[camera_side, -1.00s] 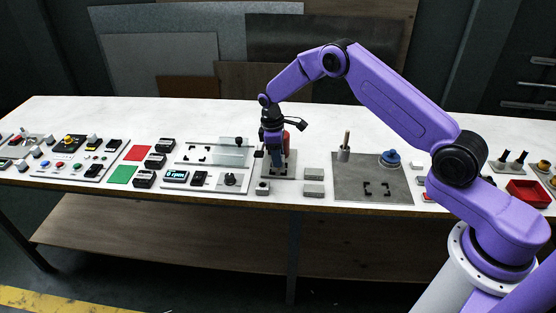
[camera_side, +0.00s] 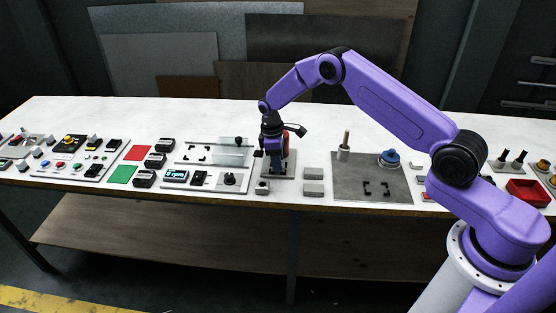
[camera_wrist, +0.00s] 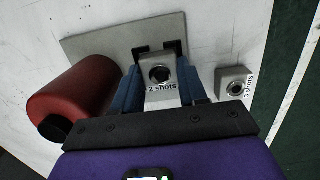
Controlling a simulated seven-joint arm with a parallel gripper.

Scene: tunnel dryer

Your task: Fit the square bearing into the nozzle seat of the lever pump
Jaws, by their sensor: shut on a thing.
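My gripper (camera_wrist: 158,90) has its blue fingers shut on a light grey square bearing (camera_wrist: 162,73) with a dark round hole. The bearing is over a grey plate (camera_wrist: 95,45), at black corner brackets (camera_wrist: 143,52) that look like the nozzle seat. The wrist view does not show whether it is down inside them. A "2 shots" label reads just below the hole. In the side view my gripper (camera_side: 276,166) points down over this small plate, and the fingers hide the bearing. A red cylinder (camera_wrist: 75,95) with a black end lies close left of the fingers.
A second square block with a hole (camera_wrist: 235,83), also labelled, stands right of the fingers. Two grey blocks (camera_side: 313,188) and a larger plate (camera_side: 345,190) with a blue knob (camera_side: 389,157) and post (camera_side: 345,145) stand right. A control panel (camera_side: 205,181) is left.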

